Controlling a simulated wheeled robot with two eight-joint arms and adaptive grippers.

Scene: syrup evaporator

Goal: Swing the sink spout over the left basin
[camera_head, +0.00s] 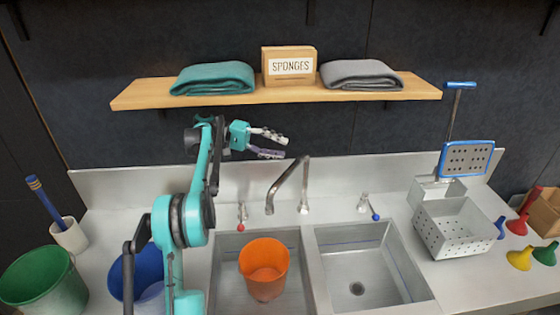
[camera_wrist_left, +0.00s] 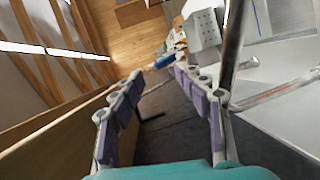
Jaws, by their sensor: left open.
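The metal sink spout (camera_head: 289,183) rises behind the double sink and bends toward the left in the head view. Its open end hangs near the back of the left basin (camera_head: 226,262); I cannot tell if it is over the basin. The right basin (camera_head: 374,262) is empty. My left gripper (camera_head: 286,147) is open and empty, just up and left of the spout's top bend, pointing right. In the left wrist view, a metal tube that looks like the spout (camera_wrist_left: 233,45) runs beside the right-hand finger, outside the open jaws (camera_wrist_left: 158,74). My right gripper is out of view.
An orange bucket (camera_head: 264,268) stands in the left basin. Taps with red (camera_head: 242,214) and blue (camera_head: 372,211) tips flank the spout. A wooden shelf (camera_head: 290,96) with cloths and a sponge box is above my gripper. A perforated metal box (camera_head: 455,230) stands right.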

